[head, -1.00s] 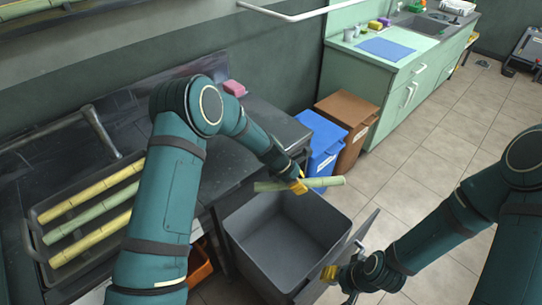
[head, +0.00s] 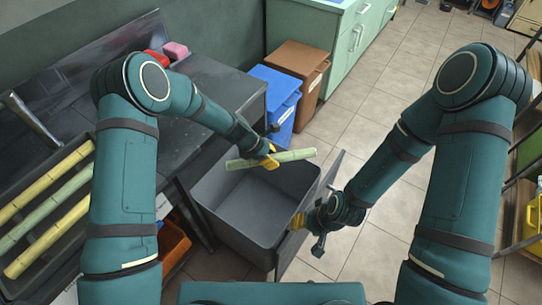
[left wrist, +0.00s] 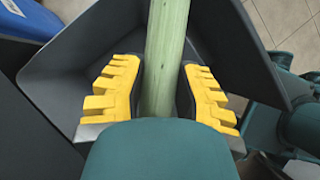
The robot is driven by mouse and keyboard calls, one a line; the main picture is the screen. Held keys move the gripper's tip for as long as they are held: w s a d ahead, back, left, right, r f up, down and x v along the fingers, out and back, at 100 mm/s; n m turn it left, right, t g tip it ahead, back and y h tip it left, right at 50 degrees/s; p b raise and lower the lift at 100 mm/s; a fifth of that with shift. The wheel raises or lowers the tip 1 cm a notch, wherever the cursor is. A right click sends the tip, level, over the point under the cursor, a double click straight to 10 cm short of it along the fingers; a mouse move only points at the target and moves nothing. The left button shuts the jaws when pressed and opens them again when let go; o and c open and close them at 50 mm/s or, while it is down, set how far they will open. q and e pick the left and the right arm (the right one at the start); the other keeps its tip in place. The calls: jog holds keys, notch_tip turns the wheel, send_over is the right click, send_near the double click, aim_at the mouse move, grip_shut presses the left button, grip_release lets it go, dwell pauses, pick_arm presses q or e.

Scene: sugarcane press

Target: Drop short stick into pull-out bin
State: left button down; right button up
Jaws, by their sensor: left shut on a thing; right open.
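A short green stick (head: 296,155) is held by my left gripper (head: 270,158) above the back part of the grey pull-out bin (head: 243,219). The bin is pulled out and looks empty. In the left wrist view the stick (left wrist: 166,50) runs between the yellow fingers of my left gripper (left wrist: 163,97), with the bin (left wrist: 90,50) beneath it. My right gripper (head: 299,222) is open at the right edge of the bin, by its front panel. I cannot tell whether it touches the bin.
A tray (head: 70,235) of longer yellow and green sticks lies on the dark counter (head: 215,85) at the left. A blue bin (head: 276,95) and a brown bin (head: 299,65) stand behind the grey bin. An orange bin (head: 172,247) is below the counter. Tiled floor lies open at the right.

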pick_arm(q)
jog(key=shift+f, duration=0.15)
jog(key=c, duration=0.7)
grip_release()
jog(key=v, duration=1.2)
jog(key=s+a+f+m+y, duration=0.1)
jog(key=s+f+m, duration=0.3)
jog(key=s+m, duration=0.2)
jog(key=s+a+f+m, duration=0.1)
jog(key=s+f+m, duration=0.2)
jog(key=s+m, duration=0.3)
jog(key=s+a+f+m+y, duration=0.1)
jog(key=s+f+m, duration=0.3)
jog(key=s, duration=0.5)
jog(key=shift+s+a+f+m+t+y, duration=0.1)
jog(key=shift+s+f+m+t+y, duration=0.1)
jog(key=shift+m, duration=0.45)
jog(key=shift+s+a+f+m+t+y, duration=0.1)
jog(key=shift+s+a+m, duration=0.05)
jog(key=shift+m, duration=0.5)
